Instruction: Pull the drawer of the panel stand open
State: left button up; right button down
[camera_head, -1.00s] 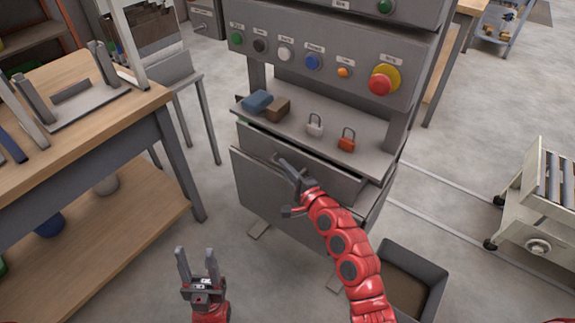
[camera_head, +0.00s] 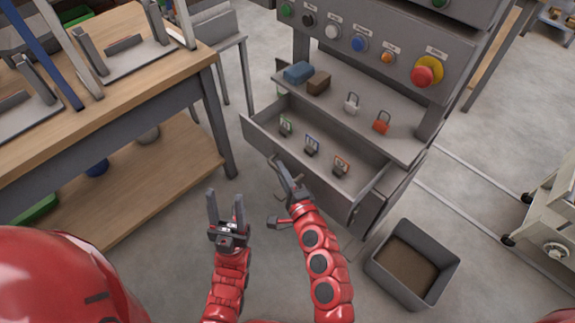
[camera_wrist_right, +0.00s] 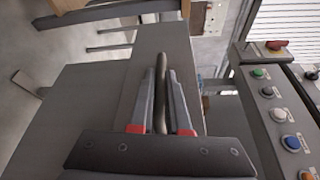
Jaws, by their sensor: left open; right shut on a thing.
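The panel stand (camera_head: 415,50) is grey with a shelf and a drawer under it. The drawer (camera_head: 262,133) stands pulled out, with its inside in view. Several small tagged items lie in it, among them one with a green tag (camera_head: 286,126), one blue (camera_head: 311,144) and one orange (camera_head: 341,166). My right gripper (camera_head: 282,172) is at the drawer's front face, shut on the drawer handle. In the right wrist view the handle bar (camera_wrist_right: 161,92) lies between both fingers. My left gripper (camera_head: 226,208) is open and empty, in front of the drawer to the left.
A blue block (camera_head: 298,72), a brown block (camera_head: 318,83), a white padlock (camera_head: 352,102) and a red padlock (camera_head: 382,122) sit on the shelf. A grey bin (camera_head: 440,285) stands on the floor at right. A wooden workbench (camera_head: 150,95) stands at left, a cart (camera_head: 550,215) at far right.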

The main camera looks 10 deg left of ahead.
jog(key=c, duration=0.9)
grip_release()
jog(key=b+v, duration=0.1)
jog(key=v, duration=1.6)
jog(key=shift+s+d+b, duration=0.1)
jog(key=shift+s+b, duration=0.1)
jog(key=shift+b, duration=0.2)
jog(key=shift+f, duration=0.1)
